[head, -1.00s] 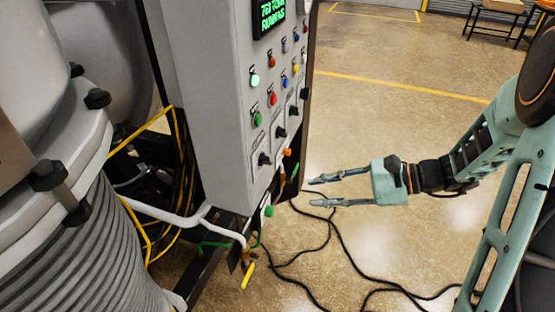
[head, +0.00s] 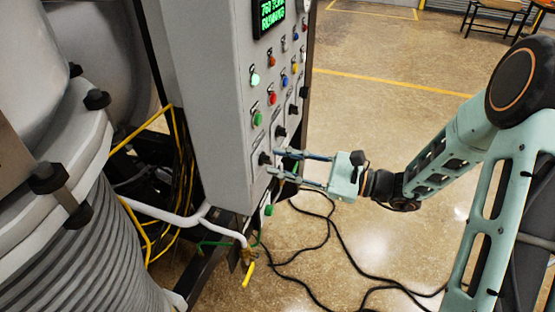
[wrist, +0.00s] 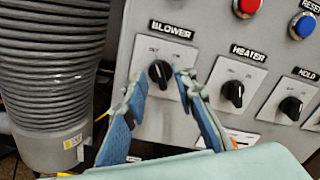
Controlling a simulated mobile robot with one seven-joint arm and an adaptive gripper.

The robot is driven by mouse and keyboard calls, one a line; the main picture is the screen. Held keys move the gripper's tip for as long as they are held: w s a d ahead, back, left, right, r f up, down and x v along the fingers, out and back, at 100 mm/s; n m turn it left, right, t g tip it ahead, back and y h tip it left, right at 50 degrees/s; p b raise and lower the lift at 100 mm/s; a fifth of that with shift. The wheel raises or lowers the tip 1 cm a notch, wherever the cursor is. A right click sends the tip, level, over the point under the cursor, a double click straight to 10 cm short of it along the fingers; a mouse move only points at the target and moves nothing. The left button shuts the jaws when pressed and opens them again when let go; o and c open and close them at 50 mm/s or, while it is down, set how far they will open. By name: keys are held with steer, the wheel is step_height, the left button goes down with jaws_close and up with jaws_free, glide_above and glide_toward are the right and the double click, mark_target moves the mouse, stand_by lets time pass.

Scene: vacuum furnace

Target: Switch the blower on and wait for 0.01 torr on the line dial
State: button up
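The blower switch is a black rotary knob (wrist: 160,73) on a white plate under a BLOWER label (wrist: 171,29). It also shows low on the panel in the head view (head: 264,158). My gripper (head: 274,162) is open, its two fingertips at the panel by this knob. In the wrist view the fingers (wrist: 160,84) lie to either side of the knob; I cannot tell whether they touch it. The knob's pointer is upright or nearly so. A green display (head: 271,13) seems to read 760 torr, running. I see no line dial.
The heater knob (wrist: 233,93) and hold knob (wrist: 291,107) sit close to the right of the blower knob. Red (wrist: 247,6) and blue (wrist: 304,25) buttons are above. A ribbed grey hose (head: 85,250) stands left. Black cables (head: 330,235) lie on the floor.

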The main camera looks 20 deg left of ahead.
steer(key=shift+a, duration=0.55)
jaws_close()
